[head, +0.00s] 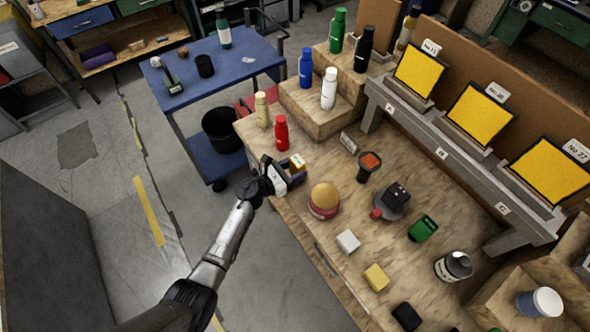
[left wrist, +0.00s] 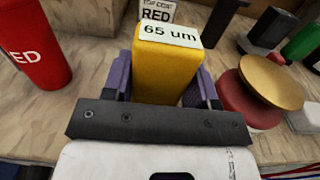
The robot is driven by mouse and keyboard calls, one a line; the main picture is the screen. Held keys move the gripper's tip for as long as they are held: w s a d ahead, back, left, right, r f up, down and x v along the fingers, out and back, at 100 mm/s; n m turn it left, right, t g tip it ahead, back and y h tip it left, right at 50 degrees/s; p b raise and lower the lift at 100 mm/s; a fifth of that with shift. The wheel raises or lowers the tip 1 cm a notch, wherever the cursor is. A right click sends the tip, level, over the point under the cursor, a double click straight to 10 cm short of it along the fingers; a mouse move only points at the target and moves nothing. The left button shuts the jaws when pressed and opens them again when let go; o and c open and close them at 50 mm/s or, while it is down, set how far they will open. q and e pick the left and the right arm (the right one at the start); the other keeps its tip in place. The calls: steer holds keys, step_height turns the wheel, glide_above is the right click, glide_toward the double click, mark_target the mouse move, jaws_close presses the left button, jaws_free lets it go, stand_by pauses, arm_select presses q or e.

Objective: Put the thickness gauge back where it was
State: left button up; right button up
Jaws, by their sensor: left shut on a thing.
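The thickness gauge (head: 297,161) is a small yellow block whose white label reads "65 um" in the left wrist view (left wrist: 167,68). My left gripper (head: 291,173) is shut on it near the left front edge of the wooden workbench (head: 310,240). In the left wrist view its purple fingers (left wrist: 164,85) clasp the gauge on both sides. I cannot tell whether the gauge touches the bench top; its lower part is hidden. A small sign (head: 349,143) reading "TOP COAT RED" (left wrist: 158,11) stands just beyond it. My right gripper is not in view.
A red bottle (head: 281,134) stands to the left of the gauge. A red round pad with a tan top (head: 323,202) is at its right. Further right are a sander (head: 392,201), a green device (head: 423,228) and several blocks. A blue cart (head: 240,60) stands beyond the bench's left end.

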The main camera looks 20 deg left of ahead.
arm_select(q)
steer(key=shift+f, duration=0.1)
steer(key=shift+f, duration=0.15)
steer(key=o, duration=1)
steer(key=v, duration=1.2)
